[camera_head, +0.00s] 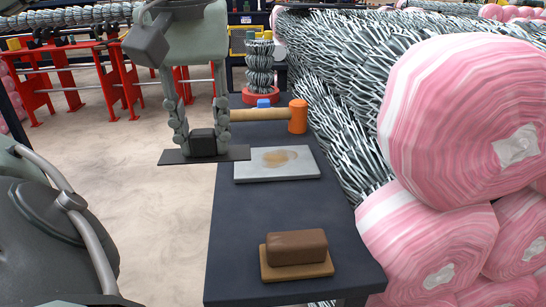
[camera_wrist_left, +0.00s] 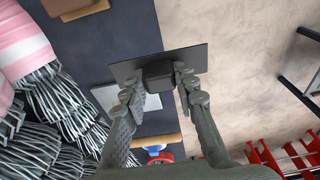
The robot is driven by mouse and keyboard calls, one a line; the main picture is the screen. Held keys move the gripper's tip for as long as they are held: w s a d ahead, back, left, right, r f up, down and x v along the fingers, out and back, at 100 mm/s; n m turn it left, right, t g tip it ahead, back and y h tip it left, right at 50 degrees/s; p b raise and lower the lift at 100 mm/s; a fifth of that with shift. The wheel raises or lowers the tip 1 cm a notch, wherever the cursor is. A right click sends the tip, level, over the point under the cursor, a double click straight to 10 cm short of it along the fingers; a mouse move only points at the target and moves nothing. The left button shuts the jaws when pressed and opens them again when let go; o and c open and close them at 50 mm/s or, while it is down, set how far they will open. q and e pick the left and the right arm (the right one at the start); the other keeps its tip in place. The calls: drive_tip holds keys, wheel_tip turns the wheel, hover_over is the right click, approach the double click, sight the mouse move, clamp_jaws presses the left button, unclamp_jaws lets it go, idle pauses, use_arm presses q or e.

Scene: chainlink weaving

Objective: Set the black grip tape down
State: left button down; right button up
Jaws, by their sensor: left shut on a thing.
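The black grip tape appears as a thin flat black sheet (camera_head: 230,154) with a small black block (camera_head: 202,143) on top. My left gripper (camera_head: 202,134) is shut on the block, one finger on each side, and holds the sheet roughly level. In the head view the sheet spans the left edge of the dark table (camera_head: 225,235); its exact height is hard to tell. The left wrist view shows the block (camera_wrist_left: 158,76) between the fingers and the sheet (camera_wrist_left: 192,58) over the table edge, with floor behind. My right gripper is out of view.
On the table are a grey plate with a tan stain (camera_head: 305,168), an orange-headed hammer (camera_head: 298,117), a brown block on a tan board (camera_head: 296,246) and a wire coil on a red base (camera_head: 260,94). Pink rolls (camera_head: 430,240) and wire stacks crowd the right side.

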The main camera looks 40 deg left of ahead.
sight(239, 147)
use_arm(q)
drive_tip(key=w+f, duration=0.1)
drive_tip(key=w+d+f, duration=0.1)
drive_tip(key=w, duration=0.1)
drive_tip(key=w+f, duration=0.1)
drive_tip(key=shift+w+d, duration=0.2)
drive_tip(key=shift+d, duration=0.15)
drive_tip(key=w+f, duration=0.1)
drive_tip(key=w, duration=0.1)
drive_tip(key=w+d+f, duration=0.1)
drive_tip(key=w, duration=0.1)
drive_tip(key=w+d+f+b, duration=0.1)
drive_tip(key=w, duration=0.1)
drive_tip(key=shift+d+f, duration=0.15)
drive_tip(key=shift+f, duration=0.2)
drive_tip(key=shift+w+f, duration=0.1)
drive_tip(key=shift+f, duration=0.05)
wheel_tip(239, 147, down, 4)
drive_tip(key=shift+r+b, duration=0.25)
drive_tip(key=shift+b, duration=0.2)
drive_tip(key=shift+f, duration=0.15)
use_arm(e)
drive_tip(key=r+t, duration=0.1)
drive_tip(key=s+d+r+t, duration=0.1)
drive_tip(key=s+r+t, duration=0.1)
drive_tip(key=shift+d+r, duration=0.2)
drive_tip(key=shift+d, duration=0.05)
